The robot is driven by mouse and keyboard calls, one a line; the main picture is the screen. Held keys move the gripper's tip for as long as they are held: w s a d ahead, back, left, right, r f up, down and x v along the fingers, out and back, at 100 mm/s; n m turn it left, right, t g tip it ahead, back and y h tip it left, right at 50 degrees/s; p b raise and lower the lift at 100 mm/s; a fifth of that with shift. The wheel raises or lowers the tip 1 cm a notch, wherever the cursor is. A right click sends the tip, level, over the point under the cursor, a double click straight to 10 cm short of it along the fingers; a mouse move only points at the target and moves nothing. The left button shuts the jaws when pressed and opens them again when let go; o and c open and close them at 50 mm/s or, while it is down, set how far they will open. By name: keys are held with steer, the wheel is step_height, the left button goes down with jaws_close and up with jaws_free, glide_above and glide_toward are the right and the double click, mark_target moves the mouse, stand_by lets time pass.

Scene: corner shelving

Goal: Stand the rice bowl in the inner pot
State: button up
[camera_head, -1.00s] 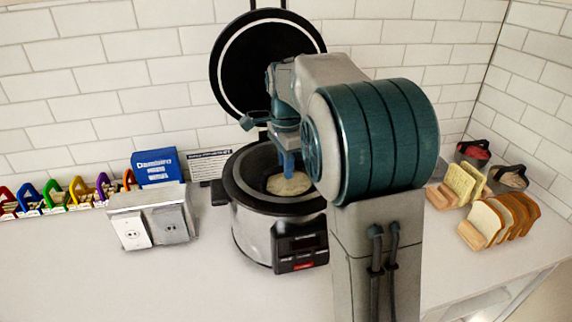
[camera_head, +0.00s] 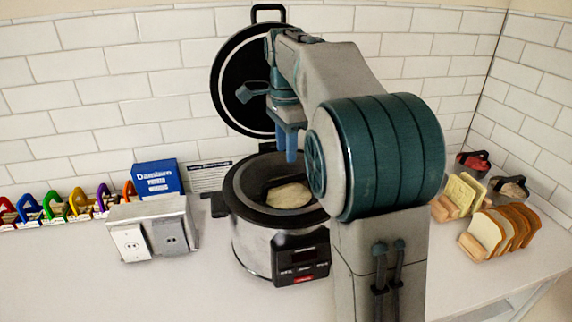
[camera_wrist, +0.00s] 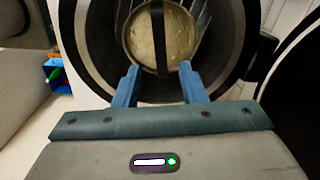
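The rice bowl (camera_head: 289,195), filled with pale rice, sits inside the dark inner pot (camera_head: 250,180) of the cooker. It looks roughly upright; its base is hidden. The wrist view shows the round bowl (camera_wrist: 178,38) within the pot, with a dark strip running across it that I cannot identify. My gripper (camera_head: 290,160) is above the pot, pointing down, apart from the bowl. In the wrist view, the blue fingers of my gripper (camera_wrist: 158,68) are spread with nothing held between them. My arm hides the pot's right side.
The cooker's lid (camera_head: 235,85) stands open behind the pot, close to my gripper. A grey outlet box (camera_head: 150,232) and a blue box (camera_head: 158,178) are at left. Bread racks (camera_head: 497,232) stand at right. The counter's front left is clear.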

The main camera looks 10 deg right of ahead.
steer(key=shift+r, duration=1.6)
steer(key=s+f+n+t, duration=0.1)
steer(key=s+f+n, duration=0.7)
steer(key=s, duration=0.4)
steer(key=s+f+n+t, duration=0.2)
steer(key=s+f+n, duration=0.5)
steer(key=s, duration=0.6)
steer(key=shift+f+n, duration=0.4)
steer(key=shift+n, duration=0.1)
steer(key=shift+s, duration=0.1)
